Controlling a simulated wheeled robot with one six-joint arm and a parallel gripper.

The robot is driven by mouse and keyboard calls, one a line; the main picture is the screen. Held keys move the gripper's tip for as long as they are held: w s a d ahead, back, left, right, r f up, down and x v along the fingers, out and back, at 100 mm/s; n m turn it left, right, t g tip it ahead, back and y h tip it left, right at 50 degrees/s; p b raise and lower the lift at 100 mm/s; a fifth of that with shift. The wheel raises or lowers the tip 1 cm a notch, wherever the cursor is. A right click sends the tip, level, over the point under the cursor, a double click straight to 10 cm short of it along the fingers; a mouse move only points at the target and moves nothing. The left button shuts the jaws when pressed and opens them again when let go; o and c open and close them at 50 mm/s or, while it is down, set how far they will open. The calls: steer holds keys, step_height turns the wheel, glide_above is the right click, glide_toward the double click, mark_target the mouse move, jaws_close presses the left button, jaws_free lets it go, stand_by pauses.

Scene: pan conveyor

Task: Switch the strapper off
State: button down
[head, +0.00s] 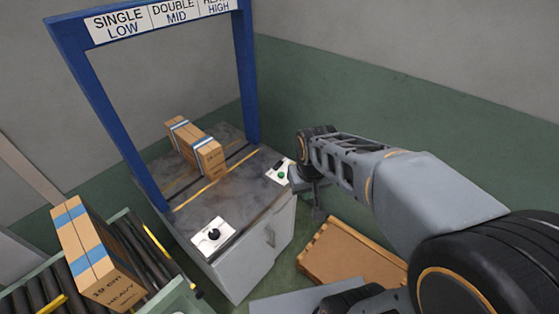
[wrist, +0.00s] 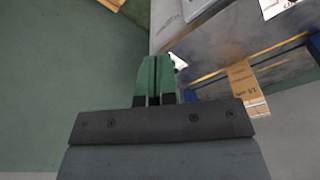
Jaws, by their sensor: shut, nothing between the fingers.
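The strapper is a grey cabinet (head: 245,262) with a dark worktop and a blue arch (head: 247,80) over it. A white panel with a green button (head: 281,175) sits at the worktop's right corner. A second white panel with a black knob (head: 213,234) sits at the front corner. My gripper (head: 318,214) is just right of the green-button panel, beside the cabinet's edge. In the wrist view its green fingers (wrist: 157,62) are shut together and empty. A bit of white panel (wrist: 178,61) shows beside the fingertips; its button is hidden there.
A carton with white-blue straps (head: 196,148) stands on the worktop under the arch. Another carton marked heavy (head: 90,252) lies on the roller conveyor (head: 150,255) at the left. A brown wooden-looking box (head: 345,258) is on the floor below my arm. Walls stand behind.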

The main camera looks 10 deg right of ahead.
steer(key=w+a+f+n+b, duration=0.1)
steer(key=w+f, duration=0.2)
steer(key=w, duration=0.5)
steer(key=w+a+f+n+g+h+b, duration=0.15)
steer(key=w+f, duration=0.25)
steer(key=w, duration=0.4)
steer(key=w+f+n+b, duration=0.1)
steer(key=w+f+n, duration=0.15)
steer(key=w, duration=0.55)
step_height(320, 180, up, 4)
steer(key=n+t, duration=0.1)
steer(key=n, duration=0.1)
glide_above(281, 163)
steer(key=s+a, duration=0.2)
steer(key=a, duration=0.1)
steer(key=shift+d+f, duration=0.15)
steer(key=shift+f, duration=0.05)
steer(key=shift+t, duration=0.25)
steer(key=f, duration=0.4)
steer(key=w+d+f, duration=0.1)
steer(key=f, duration=0.4)
steer(key=d+f+p, duration=0.1)
steer(key=f, duration=0.3)
steer(key=shift+w+d+f, duration=0.15)
steer(key=shift+w+f, duration=0.2)
